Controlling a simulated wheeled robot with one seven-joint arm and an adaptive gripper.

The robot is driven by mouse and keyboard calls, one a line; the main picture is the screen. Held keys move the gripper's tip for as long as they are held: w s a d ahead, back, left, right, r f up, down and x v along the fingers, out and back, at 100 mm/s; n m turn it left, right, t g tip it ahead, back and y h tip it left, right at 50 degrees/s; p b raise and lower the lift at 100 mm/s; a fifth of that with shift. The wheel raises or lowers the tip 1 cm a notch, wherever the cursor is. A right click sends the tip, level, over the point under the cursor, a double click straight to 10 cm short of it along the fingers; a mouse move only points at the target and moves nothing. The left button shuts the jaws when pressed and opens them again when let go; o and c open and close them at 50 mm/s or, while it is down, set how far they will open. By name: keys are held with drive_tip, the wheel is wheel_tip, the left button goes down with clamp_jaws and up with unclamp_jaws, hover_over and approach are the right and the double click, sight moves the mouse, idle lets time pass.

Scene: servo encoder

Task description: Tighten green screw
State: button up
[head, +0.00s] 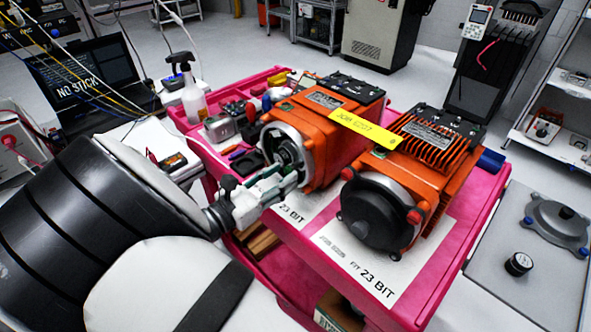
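An orange servo motor (322,130) lies on the pink cart with its round end open, showing a metal ring and dark inner parts (285,150). My gripper (288,180) is at the lower front of this open end, pointing right. Its fingers overlap the ring in the picture; I cannot tell whether they touch it, are open, or hold anything. No green screw can be made out; the gripper hides part of the opening. A second orange motor (432,172) stands to the right, its end closed by a black cover (372,215).
The pink cart (462,228) carries white sheets marked "23 BIT" (375,275). A yellow tag (365,128) spans the motors. Tools and a spray bottle (190,95) are at left. A grey table (525,270) with a black knob (518,264) stands right.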

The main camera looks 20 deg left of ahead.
drive_tip(key=shift+w+d, duration=0.1)
drive_tip(key=shift+w, duration=0.05)
clamp_jaws()
drive_tip(key=shift+m, duration=0.3)
drive_tip(key=m+b, duration=0.1)
drive_tip(key=m, duration=0.2)
drive_tip(key=shift+f+m, duration=0.1)
drive_tip(key=shift+m, duration=0.2)
drive_tip(key=m+b, duration=0.1)
drive_tip(key=m, duration=0.2)
drive_tip(key=shift+m, duration=0.3)
drive_tip(key=m+b, duration=0.2)
drive_tip(key=m, duration=0.2)
drive_tip(key=shift+m, duration=0.3)
drive_tip(key=shift+m+b, duration=1.2)
drive_tip(key=shift+m, duration=0.5)
